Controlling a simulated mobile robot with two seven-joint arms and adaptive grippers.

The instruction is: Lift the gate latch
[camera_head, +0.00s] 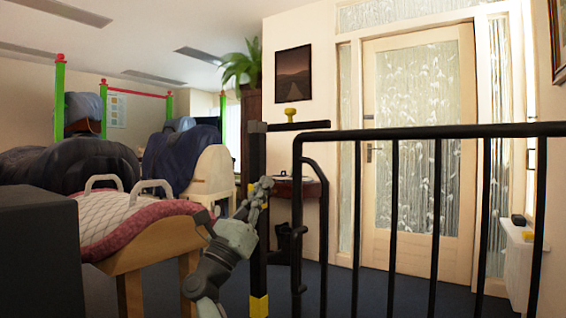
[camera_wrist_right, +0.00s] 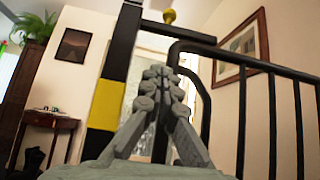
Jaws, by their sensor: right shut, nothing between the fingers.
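The gate latch (camera_head: 300,126) is a black bar running level from the top of the black post (camera_head: 257,155) toward the gate (camera_head: 324,215). A yellow knob (camera_head: 291,112) stands upright on it; the knob also shows in the right wrist view (camera_wrist_right: 169,16). My right gripper (camera_head: 265,183) is shut and empty, beside the post and below the latch bar. In the right wrist view its fingertips (camera_wrist_right: 158,72) meet in front of the gap between post and gate, under the bar. I cannot tell whether they touch the post. My left gripper is not in view.
A saddle pad (camera_head: 130,215) with white handles lies on a wooden stand left of my right arm. Black gate rails (camera_head: 440,130) fill the right side, with a glazed door (camera_head: 425,150) behind. A small dark table (camera_head: 300,187) stands behind the gate's latch end.

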